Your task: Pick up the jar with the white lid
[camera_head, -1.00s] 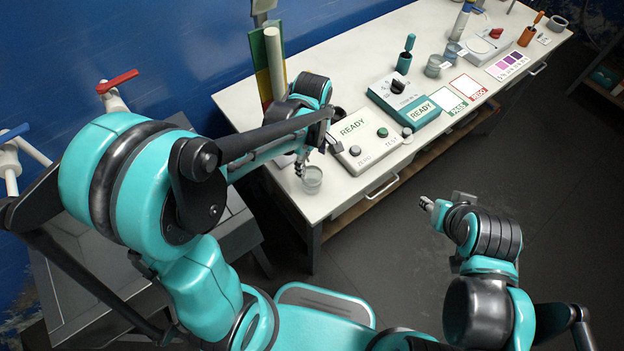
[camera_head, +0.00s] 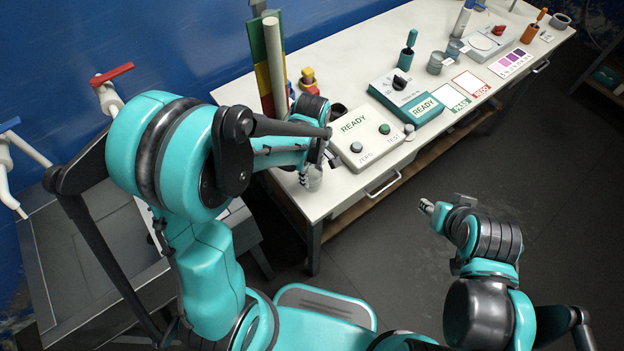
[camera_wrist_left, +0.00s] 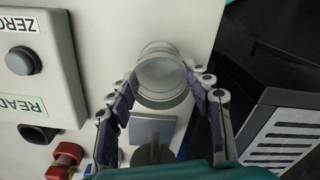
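A small jar with a pale, whitish lid (camera_head: 315,177) stands near the front left corner of the white table (camera_head: 356,202). In the left wrist view the round jar (camera_wrist_left: 161,78) shows from above. My left gripper (camera_wrist_left: 163,84) is at the jar, with a finger on each side of it. The fingers look spread, and I cannot tell whether they touch the jar. In the head view, part of the jar is hidden by the left gripper (camera_head: 308,176). My right gripper (camera_head: 427,207) is over the floor in front of the table, away from the jar; its finger gap is unclear.
A white READY box (camera_head: 366,140) stands just right of the jar, with a teal READY device (camera_head: 405,97) beyond it. Two more jars (camera_head: 435,64) (camera_head: 454,48) stand farther back. A red-and-yellow item (camera_head: 308,80) and a tall pale column (camera_head: 275,60) are behind my left arm.

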